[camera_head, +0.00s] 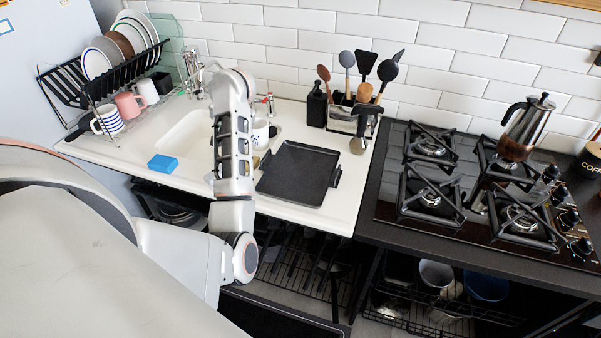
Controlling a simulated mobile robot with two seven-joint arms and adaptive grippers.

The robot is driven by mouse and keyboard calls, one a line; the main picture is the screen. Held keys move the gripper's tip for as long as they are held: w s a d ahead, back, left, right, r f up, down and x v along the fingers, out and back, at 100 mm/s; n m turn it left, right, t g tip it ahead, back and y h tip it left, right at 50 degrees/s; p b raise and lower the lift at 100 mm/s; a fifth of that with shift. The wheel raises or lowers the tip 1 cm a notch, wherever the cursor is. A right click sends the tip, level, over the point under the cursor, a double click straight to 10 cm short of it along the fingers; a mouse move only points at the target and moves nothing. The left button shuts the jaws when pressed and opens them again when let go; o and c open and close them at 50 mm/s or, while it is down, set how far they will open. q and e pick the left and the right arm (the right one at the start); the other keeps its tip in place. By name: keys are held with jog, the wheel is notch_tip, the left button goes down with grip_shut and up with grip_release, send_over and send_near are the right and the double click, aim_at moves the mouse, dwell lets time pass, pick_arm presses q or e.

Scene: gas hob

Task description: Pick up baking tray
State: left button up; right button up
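The baking tray (298,174) is dark, shallow and rectangular, with a handle at its right side. It lies flat on the white sink counter (340,208), right of the basin. My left arm comes in from the left and its forearm rises in front of the sink, just left of the tray. I cannot make out my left gripper, and nothing visible is touching the tray. My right arm and gripper do not show.
A utensil holder (341,120) stands behind the tray. The gas hob (470,185) is on the right, with a moka pot (525,128).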

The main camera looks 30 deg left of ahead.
aim_at(266, 155)
pick_arm(q)
jog(key=w+d+h, duration=0.1)
jog(key=d, duration=0.1)
jog(key=w+d+n+h, duration=0.1)
jog(key=d, duration=0.1)
jog(key=w+d+n+h, duration=0.1)
jog(key=d+h, duration=0.1)
jog(key=d, duration=0.1)
jog(key=shift+w+d+t, duration=0.1)
jog(key=shift+w+t, duration=0.15)
jog(key=shift+t, duration=0.15)
jog(key=shift+w+d+f, duration=0.1)
jog(key=shift+d+f, duration=0.1)
jog(key=x, duration=0.2)
jog(key=shift+f+b, duration=0.3)
jog(key=shift+b, duration=0.1)
jog(key=x, duration=0.4)
jog(key=shift+s+d+f+b, duration=0.15)
jog(key=shift+s+f+b, duration=0.05)
jog(key=shift+s+b, duration=0.1)
jog(key=shift+w+f, duration=0.25)
jog(key=shift+f, duration=0.05)
grip_shut()
